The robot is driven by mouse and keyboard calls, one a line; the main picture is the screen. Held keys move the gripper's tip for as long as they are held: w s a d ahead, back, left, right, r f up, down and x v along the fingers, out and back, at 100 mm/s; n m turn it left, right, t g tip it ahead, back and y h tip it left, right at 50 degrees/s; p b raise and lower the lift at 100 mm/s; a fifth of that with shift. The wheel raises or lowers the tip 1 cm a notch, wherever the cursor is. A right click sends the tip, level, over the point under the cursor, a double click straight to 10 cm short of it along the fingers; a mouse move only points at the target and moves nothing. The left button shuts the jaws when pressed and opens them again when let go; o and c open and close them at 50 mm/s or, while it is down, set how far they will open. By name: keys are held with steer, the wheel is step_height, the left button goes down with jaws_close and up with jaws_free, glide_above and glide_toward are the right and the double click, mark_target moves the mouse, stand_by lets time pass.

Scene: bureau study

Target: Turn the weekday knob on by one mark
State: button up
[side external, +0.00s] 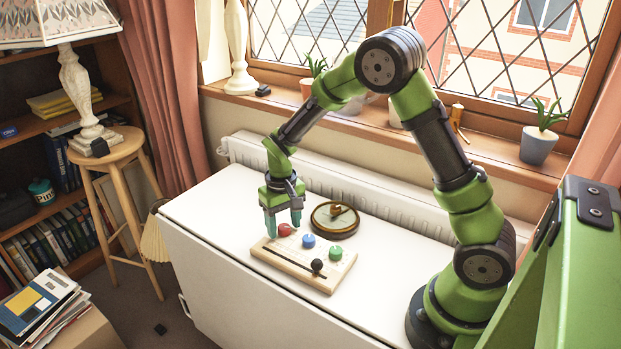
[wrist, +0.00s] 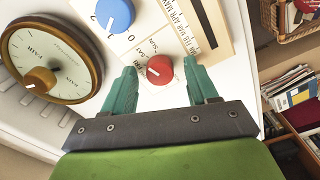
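The weekday knob is the red knob (wrist: 160,70) on the pale board (side external: 328,281), with day letters such as SUN and SAT printed beside it. Its white pointer line faces left in the wrist view. It also shows in the side view (side external: 286,230) near the board's far left end. My gripper (side external: 284,226) points down over that end. In the wrist view its two teal fingers (wrist: 161,75) are open, one on each side of the red knob, with a gap visible on both sides. I cannot tell exactly how low the fingertips are.
A blue knob (side external: 308,241) with number marks and a green knob (side external: 335,253) sit along the same board. A black ball-shaped handle (side external: 317,266) stands at a slot near the front. A round wood-rimmed dial (side external: 322,222) lies behind. The white tabletop (side external: 215,205) is clear at left.

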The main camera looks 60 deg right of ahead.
mark_target(283, 226)
step_height(283, 226, up, 17)
stand_by(0.6)
steer(key=s+a+r+t+y, duration=0.1)
steer(key=s+a+r+t, duration=0.1)
steer(key=s, duration=0.6)
steer(key=s+a+r+t+y, duration=0.1)
steer(key=s+a+t, duration=0.3)
steer(key=s, duration=0.5)
steer(key=shift+s+r+t, duration=0.2)
steer(key=shift+r+t, duration=0.4)
steer(key=shift+r, duration=0.25)
